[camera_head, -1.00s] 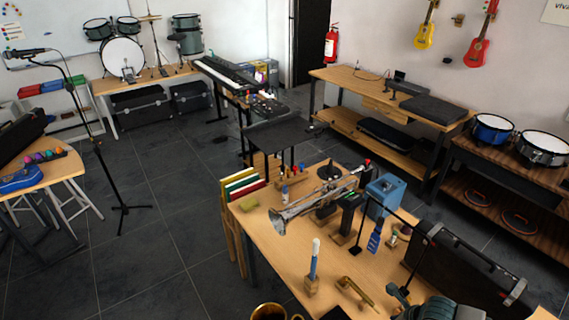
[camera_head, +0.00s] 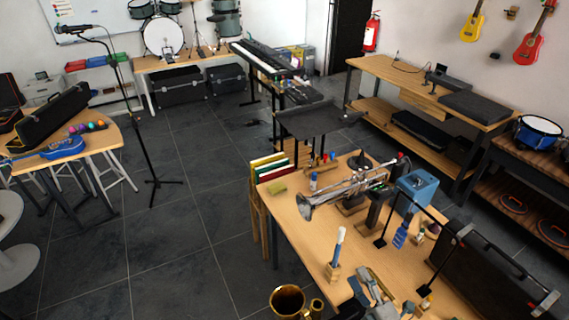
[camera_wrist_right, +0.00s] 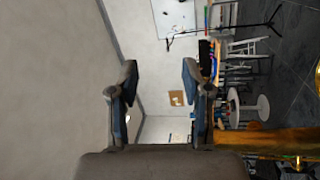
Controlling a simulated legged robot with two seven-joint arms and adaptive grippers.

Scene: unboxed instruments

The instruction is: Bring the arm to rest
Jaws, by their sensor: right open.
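My right gripper (camera_head: 368,285) shows at the bottom of the head view, in front of the near part of the wooden table (camera_head: 300,238). In the right wrist view its two fingers (camera_wrist_right: 158,85) stand wide apart with nothing between them. The wrist camera looks across the room at a wall, whiteboard and stools. In the head view the gripper partly covers the table's near end, and I cannot tell how far above the top it is. My left gripper is in neither view.
A silver trumpet (camera_head: 345,188) lies across a stand on the table. A brush in a wooden holder (camera_head: 333,271), a blue box (camera_head: 416,187) and a dark case (camera_head: 480,275) are near. A brass bell (camera_head: 288,300) shows at the bottom. Open floor (camera_head: 180,255) lies left.

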